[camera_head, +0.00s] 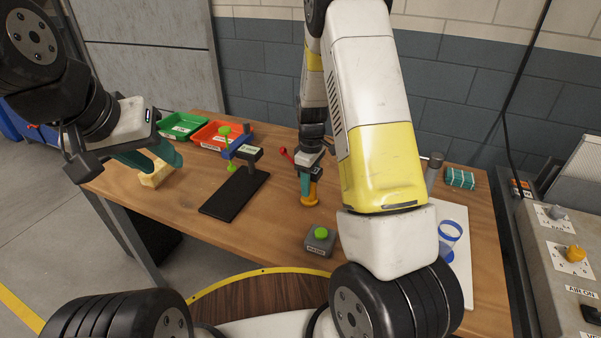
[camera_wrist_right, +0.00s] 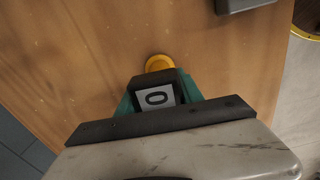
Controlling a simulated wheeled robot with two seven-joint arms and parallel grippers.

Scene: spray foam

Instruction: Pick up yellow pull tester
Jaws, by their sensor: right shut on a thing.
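The yellow pull tester stands on the wooden table; its round yellow end (camera_head: 310,197) shows below my right gripper (camera_head: 305,182). In the right wrist view its yellow disc (camera_wrist_right: 160,63) shows beyond a dark block with a "0" display (camera_wrist_right: 155,97). The teal fingers of my right gripper (camera_wrist_right: 155,100) are shut on the tester's body, one on each side. Whether its yellow end touches the table is hard to tell. My left gripper (camera_head: 160,160) has its teal fingers apart at a pale yellow foam block (camera_head: 154,176) near the table's left edge.
A black stand (camera_head: 235,192) with a green knob is left of the tester. Green (camera_head: 183,127) and red (camera_head: 215,136) trays lie behind. A grey box with a green button (camera_head: 320,240) is in front. A blue-rimmed cup (camera_head: 449,232) stands on a white board at right.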

